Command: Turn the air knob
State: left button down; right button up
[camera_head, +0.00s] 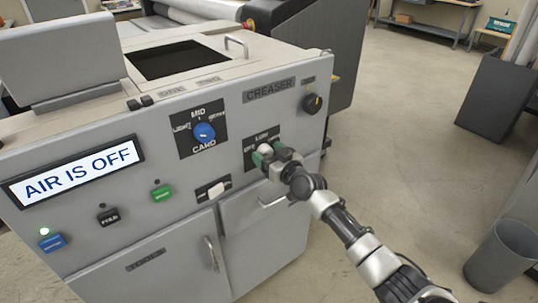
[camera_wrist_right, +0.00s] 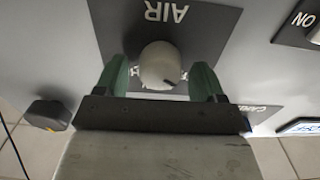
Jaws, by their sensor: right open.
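The air knob is a pale round knob on a dark plate. In the right wrist view the air knob (camera_wrist_right: 160,62) sits between the two green fingers of my right gripper (camera_wrist_right: 161,80). The plate's "AIR" label (camera_wrist_right: 165,12) appears upside down there. The fingers are open, one on each side of the knob, and I cannot tell whether either touches it. In the head view my right gripper (camera_head: 268,152) is at the plate on the machine's front panel and partly hides the knob. The display (camera_head: 78,171) reads "AIR IS OFF". My left gripper is not in view.
The panel also has a blue card knob (camera_head: 204,132), a black creaser knob (camera_head: 312,103), a white switch (camera_head: 216,189) and a green button (camera_head: 162,193). A door handle (camera_head: 211,254) sticks out below. Open floor lies right, with a grey bin (camera_head: 500,258).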

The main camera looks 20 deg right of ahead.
jog(key=c, duration=0.9)
jog(key=shift+m, duration=0.3)
jog(key=m+b, duration=0.1)
jog(key=m, duration=0.4)
jog(key=shift+d+f, duration=0.1)
jog(key=m, duration=0.6)
jog(key=shift+d, duration=0.1)
jog(key=o, duration=0.9)
